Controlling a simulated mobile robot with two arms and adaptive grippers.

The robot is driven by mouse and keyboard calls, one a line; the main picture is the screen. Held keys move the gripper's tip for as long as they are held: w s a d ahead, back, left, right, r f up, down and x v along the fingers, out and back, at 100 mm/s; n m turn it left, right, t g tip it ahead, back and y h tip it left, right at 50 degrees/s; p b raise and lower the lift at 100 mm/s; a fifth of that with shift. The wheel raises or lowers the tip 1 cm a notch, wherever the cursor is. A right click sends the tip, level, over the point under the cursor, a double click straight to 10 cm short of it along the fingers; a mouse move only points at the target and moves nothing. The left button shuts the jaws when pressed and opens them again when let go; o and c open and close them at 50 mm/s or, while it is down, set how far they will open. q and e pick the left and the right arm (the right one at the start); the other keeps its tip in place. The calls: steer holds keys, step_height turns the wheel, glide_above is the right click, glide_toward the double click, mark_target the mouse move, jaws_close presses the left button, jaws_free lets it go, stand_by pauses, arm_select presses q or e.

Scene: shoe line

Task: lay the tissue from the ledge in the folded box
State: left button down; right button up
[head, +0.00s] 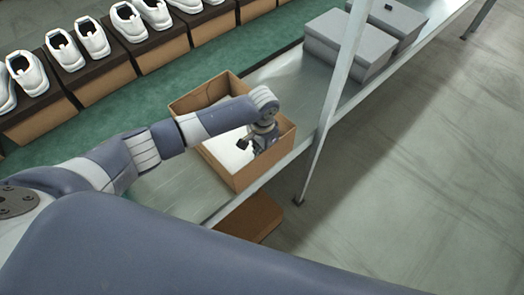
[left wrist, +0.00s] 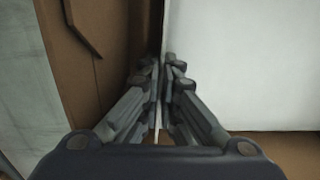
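The open brown cardboard box (head: 233,180) stands on the metal ledge, its flaps or walls upright. The white tissue (head: 228,150) lies inside it, partly hidden by my arm. My left gripper (head: 258,140) reaches down into the box at its right side. In the left wrist view the tissue (left wrist: 240,65) is a flat white sheet filling the right, with brown cardboard (left wrist: 110,50) at the left. The left fingers (left wrist: 160,75) are close together, with a thin pale edge of the tissue between them. My right gripper is out of view.
A metal post (head: 340,90) rises right of the box. Grey lidded boxes (head: 350,45) sit farther along the ledge (head: 300,85). White shoes (head: 92,40) on brown boxes line the green belt (head: 120,108). A brown carton (head: 250,215) is below the ledge.

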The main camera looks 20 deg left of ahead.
arm_select(q)
steer(key=shift+f, duration=0.45)
steer(key=c, duration=1.7)
jaws_free()
steer(key=shift+r, duration=0.15)
step_height(320, 180, up, 12)
steer(key=shift+d+f, duration=0.1)
